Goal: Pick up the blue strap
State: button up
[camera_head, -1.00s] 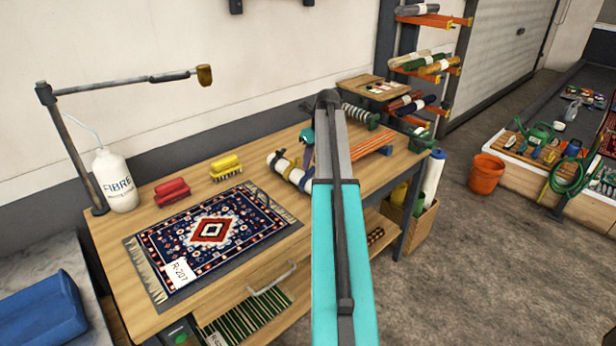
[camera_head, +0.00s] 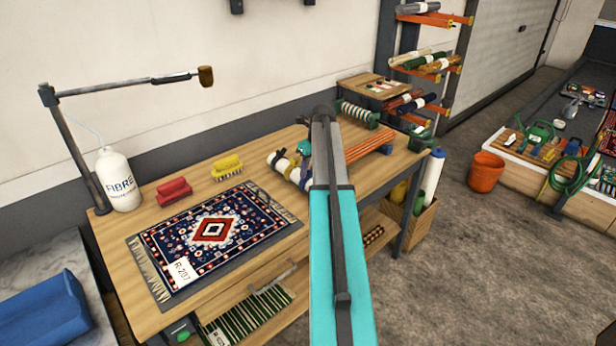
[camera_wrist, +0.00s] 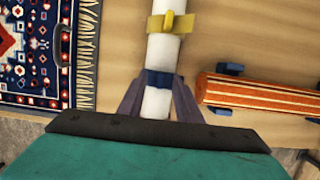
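The blue strap (camera_wrist: 160,79) is a dark blue band around a white roll (camera_wrist: 157,102) in the wrist view. A yellow strap (camera_wrist: 171,23) goes around the same roll farther up. My gripper (camera_wrist: 160,84) has its two grey fingers apart, one on each side of the roll at the blue strap. Whether the fingertips touch the strap is unclear. In the head view the roll (camera_head: 284,167) lies on the wooden workbench (camera_head: 225,290), and my arm hides part of it and most of my gripper.
A patterned rug (camera_head: 245,224) lies left of the roll. An orange striped bundle (camera_head: 368,146) lies to its right. Red (camera_head: 173,190) and yellow (camera_head: 227,166) brushes and a white bottle (camera_head: 119,180) stand at the back left. An orange bucket (camera_head: 486,171) stands on the floor.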

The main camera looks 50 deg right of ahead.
grip_shut()
jog(key=shift+r, duration=0.2)
notch_tip(320, 180, up, 10)
jog(key=b, duration=0.2)
jog(key=shift+f+b, duration=0.15)
jog(key=shift+b, duration=0.15)
dwell(0.4)
dwell(0.6)
